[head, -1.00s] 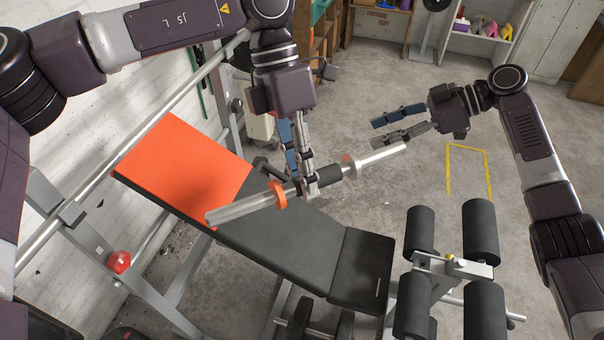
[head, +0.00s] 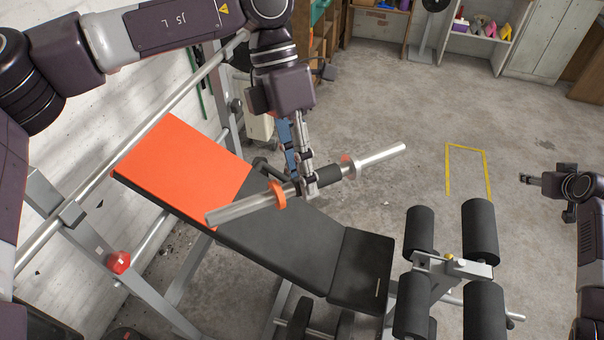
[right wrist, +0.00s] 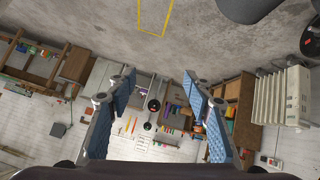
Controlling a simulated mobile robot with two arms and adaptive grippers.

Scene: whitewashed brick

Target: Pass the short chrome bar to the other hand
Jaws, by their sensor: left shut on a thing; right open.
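The short chrome bar (head: 238,208) has a dark grip in its middle and orange collars on either side of it. My left gripper (head: 305,187) is shut on the bar near its middle and holds it above the bench, tilted up toward the right. The bar's right end is free. My right gripper (head: 568,195) is at the right edge of the head view, well apart from the bar. In the right wrist view my right gripper (right wrist: 158,115) is open, with nothing between its blue-padded fingers.
Below the bar is a weight bench with an orange and black pad (head: 362,268). Black foam rollers (head: 480,230) stand to its right. A long rack bar (head: 140,140) runs along the left. Open floor with a yellow outline (head: 467,150) lies at the right.

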